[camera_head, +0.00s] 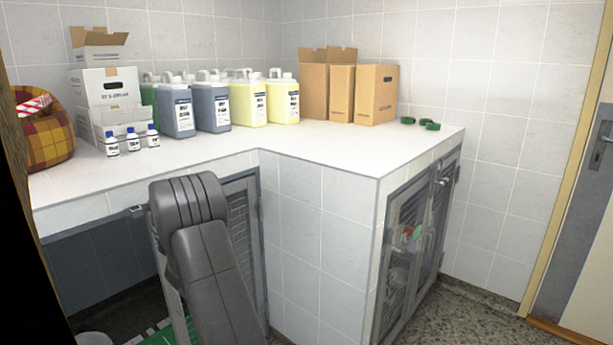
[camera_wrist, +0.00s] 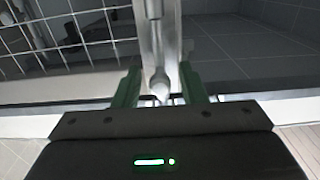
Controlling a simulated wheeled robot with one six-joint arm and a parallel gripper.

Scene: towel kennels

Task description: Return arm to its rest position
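My grey arm (camera_head: 205,235) reaches up and forward in front of the white-topped counter in the head view. Its end is hidden there. In the wrist view my gripper (camera_wrist: 160,88) shows two green fingers spread apart. A metal bar with a pale rounded end (camera_wrist: 160,82) lies in view between the fingers, with gaps on both sides. It looks like part of a kennel door's frame or latch, but I cannot tell which. Nothing is seen gripped.
The counter (camera_head: 290,150) holds jugs (camera_head: 213,106), cardboard boxes (camera_head: 375,95), small bottles (camera_head: 132,140) and a plaid basket (camera_head: 48,130). Below are barred kennel doors (camera_head: 405,220) and an open dark space (camera_head: 90,265) at left. Free floor (camera_head: 465,310) lies at right.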

